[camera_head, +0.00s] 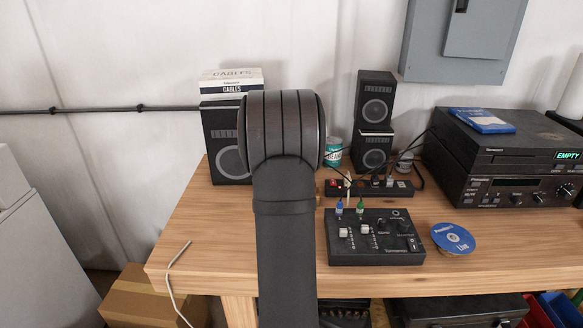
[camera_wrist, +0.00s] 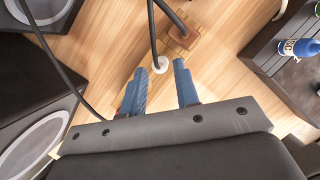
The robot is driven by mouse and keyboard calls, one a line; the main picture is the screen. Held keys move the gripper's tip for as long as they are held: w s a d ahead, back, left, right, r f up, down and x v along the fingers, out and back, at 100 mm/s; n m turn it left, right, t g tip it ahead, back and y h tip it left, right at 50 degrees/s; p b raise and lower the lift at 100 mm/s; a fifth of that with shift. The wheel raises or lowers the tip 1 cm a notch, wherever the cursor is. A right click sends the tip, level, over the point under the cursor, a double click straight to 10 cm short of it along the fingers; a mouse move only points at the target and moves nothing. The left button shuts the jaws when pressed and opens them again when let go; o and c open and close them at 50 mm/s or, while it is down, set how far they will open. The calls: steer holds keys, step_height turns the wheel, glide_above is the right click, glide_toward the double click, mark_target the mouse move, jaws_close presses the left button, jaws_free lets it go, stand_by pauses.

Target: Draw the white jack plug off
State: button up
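In the wrist view, a small white round piece (camera_wrist: 160,64) at the end of a black cable sits between and just beyond my fingertips. It looks like the white jack plug seen nearly end-on, but I cannot be sure. My gripper (camera_wrist: 158,72) is open, with one blue finger on either side and no visible contact with it. In the head view my arm hides the gripper. There, a small pale upright plug (camera_head: 348,181) shows by the power strip; I cannot tell if it is the same piece.
A black mixer (camera_head: 375,255) carries a blue plug (camera_head: 339,208) and a green plug (camera_head: 360,207). The blue plug shows in the wrist view (camera_wrist: 300,48). Behind are a power strip (camera_head: 400,189) and stacked speakers (camera_head: 375,98). Cables cross near my fingers.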

steer(key=shift+x, duration=1.55)
jaws_close()
steer(key=shift+r, duration=0.1)
steer(key=shift+r, duration=0.65)
steer(key=shift+r, duration=1.15)
